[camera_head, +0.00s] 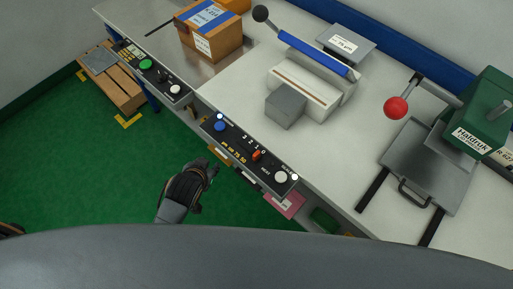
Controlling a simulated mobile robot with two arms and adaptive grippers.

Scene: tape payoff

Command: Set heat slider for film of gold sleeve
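The control panel (241,151) runs along the table's front edge in the middle of the head view. It carries an orange-red slider knob (256,155) beside a row of numbers, a blue button (220,125) and a white round knob (281,177). The slider's exact setting is too small to read. My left gripper (211,170) is dark and hangs in front of the panel, over the green floor, apart from the slider. Its fingers are foreshortened, so open or shut is unclear. I cannot make out a gold sleeve. My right gripper is not recognisable in view.
A sealer (305,85) with a blue bar and a grey block (286,106) stand behind the panel. A green press (484,120) with a red-ball lever is at right. A second panel (150,70) and a cardboard box (213,40) are at left. A pink card (286,206) hangs below.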

